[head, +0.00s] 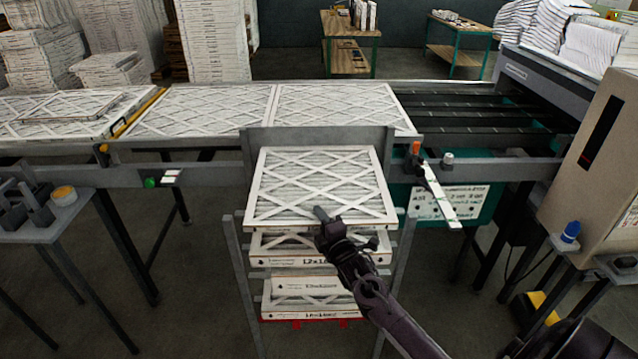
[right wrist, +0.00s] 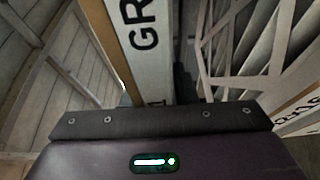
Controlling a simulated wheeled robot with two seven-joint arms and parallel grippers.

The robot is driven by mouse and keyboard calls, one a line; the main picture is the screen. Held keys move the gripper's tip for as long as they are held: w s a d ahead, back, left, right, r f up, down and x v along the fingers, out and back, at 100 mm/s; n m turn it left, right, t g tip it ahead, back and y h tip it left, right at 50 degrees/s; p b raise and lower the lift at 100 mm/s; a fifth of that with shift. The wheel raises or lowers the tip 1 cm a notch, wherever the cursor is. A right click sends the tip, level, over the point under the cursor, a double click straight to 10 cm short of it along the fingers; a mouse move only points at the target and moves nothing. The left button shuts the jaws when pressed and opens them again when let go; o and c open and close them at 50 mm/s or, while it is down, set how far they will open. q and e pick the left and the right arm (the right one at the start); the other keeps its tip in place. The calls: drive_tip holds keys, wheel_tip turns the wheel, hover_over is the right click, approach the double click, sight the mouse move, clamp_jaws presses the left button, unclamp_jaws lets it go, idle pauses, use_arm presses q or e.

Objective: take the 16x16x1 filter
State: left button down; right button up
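A stack of white-framed pleated filters stands in a grey rack (head: 240,265) in the head view. The top filter (head: 310,180) lies with its lattice face up; my right gripper covers part of its front edge. A filter below it (head: 275,258) has a partly covered label that seems to start with 12x. Lower filters (head: 300,290) have labels too small to read surely. My right gripper (head: 324,222) is at the top filter's front edge; whether its fingers hold the edge is unclear. The right wrist view shows a white filter edge (right wrist: 140,40) lettered "GR" close ahead. My left gripper is out of view.
A conveyor with large flat filters (head: 200,110) runs behind the rack, with dark rollers (head: 460,110) at right. A grey side table (head: 60,215) stands at left and a beige cabinet (head: 590,150) at right. Floor is open between the rack and the side table.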

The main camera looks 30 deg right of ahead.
clamp_jaws()
